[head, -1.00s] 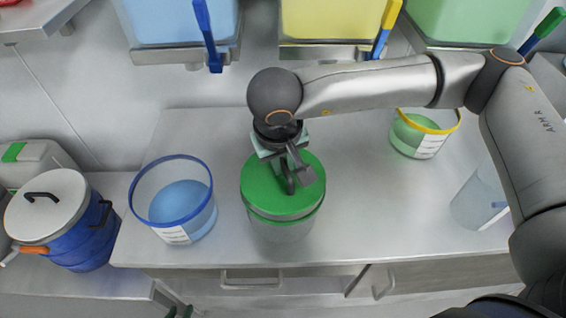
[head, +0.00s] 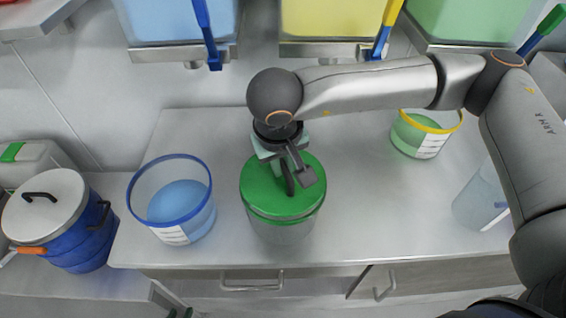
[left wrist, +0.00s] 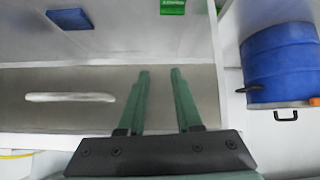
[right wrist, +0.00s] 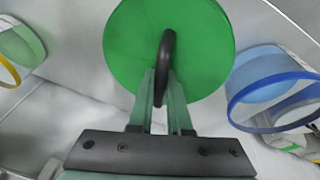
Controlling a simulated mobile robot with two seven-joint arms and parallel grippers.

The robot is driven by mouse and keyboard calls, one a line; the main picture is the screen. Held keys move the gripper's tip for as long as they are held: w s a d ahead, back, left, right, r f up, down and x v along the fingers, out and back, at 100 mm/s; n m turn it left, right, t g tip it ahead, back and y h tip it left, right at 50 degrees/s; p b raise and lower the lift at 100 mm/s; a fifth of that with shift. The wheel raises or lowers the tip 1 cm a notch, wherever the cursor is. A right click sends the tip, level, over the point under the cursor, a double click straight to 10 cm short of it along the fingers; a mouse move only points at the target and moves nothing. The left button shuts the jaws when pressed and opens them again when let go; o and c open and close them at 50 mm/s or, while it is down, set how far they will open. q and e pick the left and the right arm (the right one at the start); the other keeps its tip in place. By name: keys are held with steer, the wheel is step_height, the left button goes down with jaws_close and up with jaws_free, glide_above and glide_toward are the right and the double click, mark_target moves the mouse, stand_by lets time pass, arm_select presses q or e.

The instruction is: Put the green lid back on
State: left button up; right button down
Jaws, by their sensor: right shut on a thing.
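The green lid (head: 260,185) is a round disc with a dark handle (right wrist: 168,45). It lies over the mouth of a clear tub (head: 282,232) with a green rim at the middle of the counter. I cannot tell whether it is pressed fully flush. My right gripper (head: 291,188) comes down from above and is shut on the handle; the right wrist view shows its fingers (right wrist: 162,92) at the handle. My left gripper (left wrist: 160,75) shows only in the left wrist view, with its fingers apart and nothing between them.
A blue-rimmed tub (head: 188,215) stands close left of the lidded tub. A yellow-rimmed tub (head: 428,140) and a clear jug (head: 480,195) stand to the right. A blue drum (head: 85,250) with a white lid is at far left. Bins with taps (head: 208,45) hang behind.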

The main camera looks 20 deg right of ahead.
mark_target(280, 192)
steer(key=shift+f+b, duration=0.7)
steer(key=c, duration=0.8)
jaws_free()
steer(key=v, duration=1.2)
steer(key=shift+s+r, duration=0.1)
steer(key=shift+r, duration=0.15)
steer(key=shift+a, duration=0.1)
